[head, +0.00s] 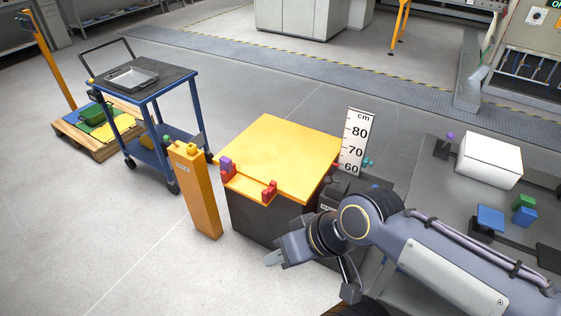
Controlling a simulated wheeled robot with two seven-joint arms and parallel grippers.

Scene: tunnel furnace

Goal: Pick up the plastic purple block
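A small purple block (226,162) is at the left corner of the orange-topped box, beside or on a red piece (228,172) at the edge of its front ledge. Another small purple object (451,135), rounder in look, is on the dark grey table at the right. My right gripper (273,258) is in front of the box, low and to the right of the purple block, and apart from it. Its fingertips point left, and their gap is too unclear to judge. My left gripper is not in view.
The orange-topped box (277,146) has a second red piece (269,190) on its ledge. An orange post (197,200) stands close to its left. A blue cart (138,84) is behind the post. A height ruler (354,143) stands at the right. Floor at lower left is clear.

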